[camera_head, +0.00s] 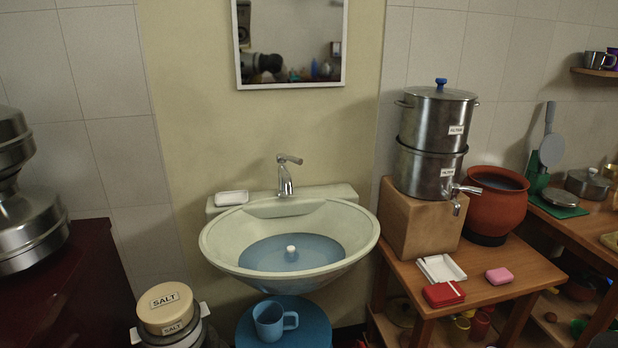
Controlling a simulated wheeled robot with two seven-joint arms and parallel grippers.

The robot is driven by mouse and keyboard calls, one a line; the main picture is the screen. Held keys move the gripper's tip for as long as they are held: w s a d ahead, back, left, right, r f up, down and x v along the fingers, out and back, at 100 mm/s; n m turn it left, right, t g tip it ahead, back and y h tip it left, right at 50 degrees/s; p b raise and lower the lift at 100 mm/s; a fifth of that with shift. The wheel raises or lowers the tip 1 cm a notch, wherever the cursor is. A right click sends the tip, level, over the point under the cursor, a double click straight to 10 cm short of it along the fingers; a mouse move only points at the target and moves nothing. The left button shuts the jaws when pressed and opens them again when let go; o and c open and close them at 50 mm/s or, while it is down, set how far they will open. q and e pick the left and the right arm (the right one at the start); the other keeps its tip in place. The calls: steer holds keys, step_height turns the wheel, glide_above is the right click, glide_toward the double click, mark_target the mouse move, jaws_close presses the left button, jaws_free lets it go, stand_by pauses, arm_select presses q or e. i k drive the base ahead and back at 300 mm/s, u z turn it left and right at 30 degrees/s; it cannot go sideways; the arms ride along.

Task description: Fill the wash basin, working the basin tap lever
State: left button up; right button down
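The wash basin (218,243) is a pale green bowl on the wall in the middle of the view. Blue-looking water (262,254) lies in it, below the rim. A small white knob or plug (291,253) shows at the middle of the water. The chrome basin tap (286,184) stands at the back of the basin, with its lever (289,159) on top. I see no stream falling from the tap. Neither of my grippers is in view.
A white soap dish (231,198) sits on the basin's back left ledge. A blue mug (270,320) stands on a blue round top (310,315) below. A salt tub (166,307) is at lower left.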

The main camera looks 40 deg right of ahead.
mark_target(281, 157)
steer(key=k, duration=1.1)
steer(key=u, duration=0.65)
steer(key=i, duration=1)
steer(key=z, duration=0.8)
steer(key=i, duration=0.6)
steer(key=z, duration=0.65)
